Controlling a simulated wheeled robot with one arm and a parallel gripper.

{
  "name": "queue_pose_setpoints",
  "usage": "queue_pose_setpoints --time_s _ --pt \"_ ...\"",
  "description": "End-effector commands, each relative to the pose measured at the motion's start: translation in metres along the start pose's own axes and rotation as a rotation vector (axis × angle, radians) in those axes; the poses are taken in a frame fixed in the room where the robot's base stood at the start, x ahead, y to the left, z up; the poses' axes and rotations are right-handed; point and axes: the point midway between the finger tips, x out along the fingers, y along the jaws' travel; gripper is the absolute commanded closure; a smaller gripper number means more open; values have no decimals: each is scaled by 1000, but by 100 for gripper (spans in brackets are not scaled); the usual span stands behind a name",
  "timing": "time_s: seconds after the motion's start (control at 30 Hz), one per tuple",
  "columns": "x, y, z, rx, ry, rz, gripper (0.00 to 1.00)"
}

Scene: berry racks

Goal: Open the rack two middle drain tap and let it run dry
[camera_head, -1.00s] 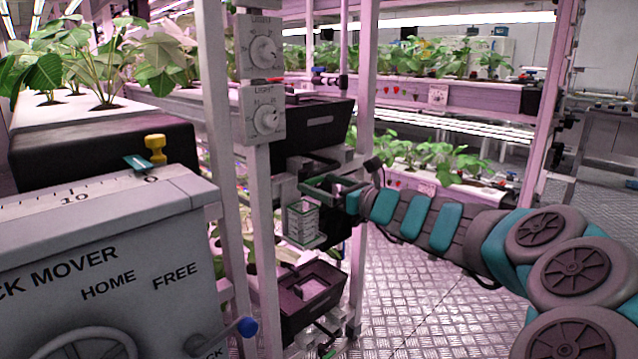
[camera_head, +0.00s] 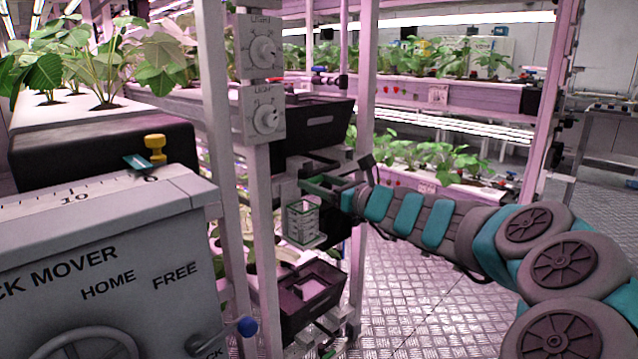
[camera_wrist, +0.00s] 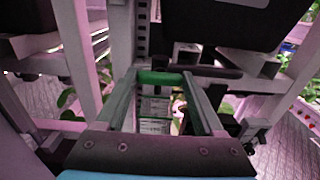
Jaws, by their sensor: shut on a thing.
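My gripper (camera_head: 318,186) reaches in from the right to the rack upright at the middle level. In the wrist view its two fingers (camera_wrist: 160,88) stand apart with a green bar (camera_wrist: 160,77) across their tips, and they are shut on it. Whether this bar is the middle drain tap's lever I cannot tell. A small clear box-shaped cup with green edges and white markings (camera_head: 302,222) is just below the gripper. Part of it shows between the fingers in the wrist view (camera_wrist: 153,116). The tap's body and outlet are hidden, and no running water is visible.
Black bins hang above (camera_head: 318,122) and below (camera_head: 310,290) the gripper. Light dials (camera_head: 264,115) are on the near post. The grey rack mover box (camera_head: 100,260) fills the lower left. The metal floor (camera_head: 410,300) under my arm is clear.

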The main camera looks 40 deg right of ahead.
Motion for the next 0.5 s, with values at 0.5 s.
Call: queue_pose_setpoints --time_s 0.5 --pt "0 0 0 -22 -1 1 86"
